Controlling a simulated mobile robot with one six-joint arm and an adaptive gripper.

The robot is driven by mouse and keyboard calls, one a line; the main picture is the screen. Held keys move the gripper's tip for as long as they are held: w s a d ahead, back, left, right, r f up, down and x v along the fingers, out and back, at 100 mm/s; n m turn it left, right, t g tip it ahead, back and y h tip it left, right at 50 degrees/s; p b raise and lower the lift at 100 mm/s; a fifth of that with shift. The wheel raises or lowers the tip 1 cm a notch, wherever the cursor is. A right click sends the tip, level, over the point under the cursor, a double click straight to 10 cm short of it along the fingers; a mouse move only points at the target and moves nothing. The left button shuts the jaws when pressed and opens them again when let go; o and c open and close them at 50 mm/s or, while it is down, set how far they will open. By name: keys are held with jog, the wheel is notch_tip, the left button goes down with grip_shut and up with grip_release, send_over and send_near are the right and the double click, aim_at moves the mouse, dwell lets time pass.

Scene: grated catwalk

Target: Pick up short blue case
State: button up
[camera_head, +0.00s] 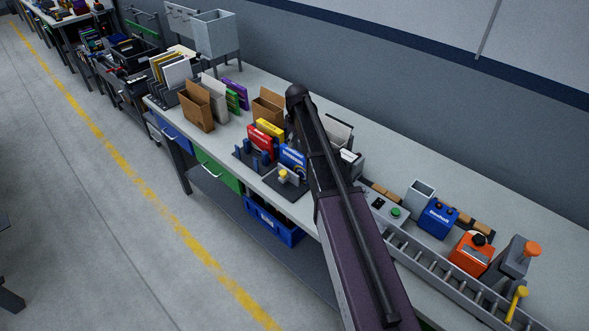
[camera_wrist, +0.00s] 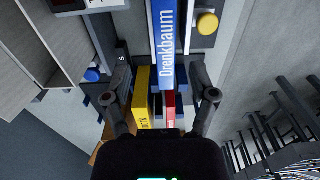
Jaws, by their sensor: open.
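A blue case (camera_head: 292,158) with white lettering stands on the bench next to a red case (camera_head: 261,141) and a yellow one (camera_head: 269,130). In the wrist view a blue case (camera_wrist: 163,45) with white lettering "Drankbaum" shows its narrow side between and beyond my fingertips. My gripper (camera_wrist: 160,76) is open, one finger on either side of the line of this case; contact cannot be told. The red case (camera_wrist: 170,108) and yellow case (camera_wrist: 141,95) lie nearer my palm in that picture. In the head view my arm hides the gripper.
A dark fixture with a yellow knob (camera_head: 283,174) stands in front of the blue case. Brown holders (camera_head: 197,107) and papers are to the left. Another blue box (camera_head: 437,218), an orange box (camera_head: 470,254) and a grey conveyor (camera_head: 430,263) are to the right. The wall is behind.

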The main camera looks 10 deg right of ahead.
aim_at(295, 152)
jog(key=shift+f+b, duration=1.2)
jog(key=shift+f, duration=0.3)
jog(key=shift+a+f+b, duration=0.2)
jog(key=shift+f+b, duration=1.1)
jog(key=shift+a+f+b, duration=0.15)
jog(key=shift+f+b, duration=1.15)
jog(key=shift+s, duration=0.1)
grip_shut()
